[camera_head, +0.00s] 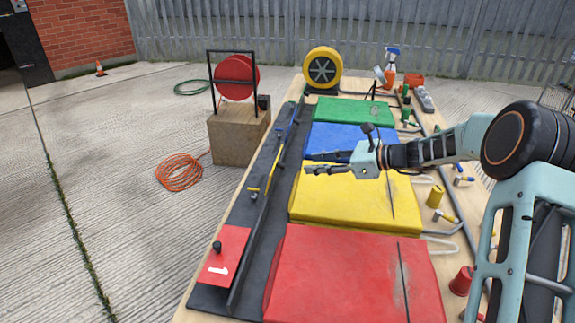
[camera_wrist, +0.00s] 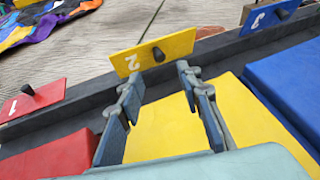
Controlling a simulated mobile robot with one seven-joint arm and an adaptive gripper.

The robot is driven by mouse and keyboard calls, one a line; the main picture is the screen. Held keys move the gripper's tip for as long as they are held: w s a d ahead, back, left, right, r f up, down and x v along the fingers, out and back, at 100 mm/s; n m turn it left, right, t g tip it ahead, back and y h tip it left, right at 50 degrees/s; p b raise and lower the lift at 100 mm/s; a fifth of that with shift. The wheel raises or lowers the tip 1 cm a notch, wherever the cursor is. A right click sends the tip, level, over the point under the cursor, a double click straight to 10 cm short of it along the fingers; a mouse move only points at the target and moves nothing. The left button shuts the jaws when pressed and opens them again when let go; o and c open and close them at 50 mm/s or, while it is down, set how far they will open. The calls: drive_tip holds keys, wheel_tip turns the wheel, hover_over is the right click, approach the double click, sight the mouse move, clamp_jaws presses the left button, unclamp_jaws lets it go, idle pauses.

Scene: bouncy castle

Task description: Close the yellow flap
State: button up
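The yellow flap (camera_wrist: 140,58) carries a white 2 and a black knob (camera_wrist: 158,54). In the wrist view it sits at the dark rail, just beyond my fingertips. In the head view only thin yellow parts (camera_head: 254,190) show at the rail, so its exact tilt is hard to tell. My gripper (camera_head: 308,163) is above the yellow block, pointing left toward the rail. In the wrist view my gripper (camera_wrist: 160,77) has its fingers spread with nothing between them. The knob appears beyond the gap, apart from both fingers.
The red flap (camera_head: 224,254) marked 1 and the blue flap (camera_wrist: 270,16) marked 3 flank the yellow one. Red (camera_head: 350,275), yellow (camera_head: 340,200), blue (camera_head: 335,137) and green (camera_head: 352,112) blocks line the table. The long dark rail (camera_head: 262,205) stands along its left side.

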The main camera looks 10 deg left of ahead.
drive_tip(key=b+x, duration=0.2)
drive_tip(key=x, duration=0.7)
drive_tip(key=shift+s, duration=0.1)
drive_tip(key=shift+c, duration=0.7)
clamp_jaws()
